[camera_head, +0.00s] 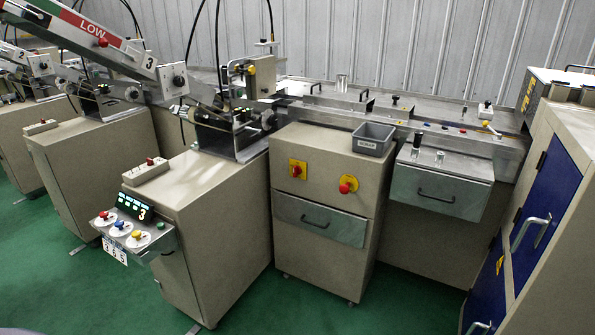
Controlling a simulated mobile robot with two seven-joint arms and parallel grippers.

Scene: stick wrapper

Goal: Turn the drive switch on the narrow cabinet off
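A narrow beige cabinet (323,258) on small feet stands in the middle of the view. Its front bears a yellow plate with a small red switch (298,169) at the upper left and a larger red knob on a round yellow backing (348,184) to the right. I cannot read a label that tells which is the drive switch, nor its setting. A grey metal drawer (320,221) with a dark handle is below them, shut. Neither of my grippers is in view.
A grey bin (373,139) sits on the cabinet's top right. A control panel with coloured knobs (132,234) juts out at left. A metal drawer unit (438,191) is at right, and a cabinet with blue doors (541,205) stands far right. Green floor (400,300) is clear in front.

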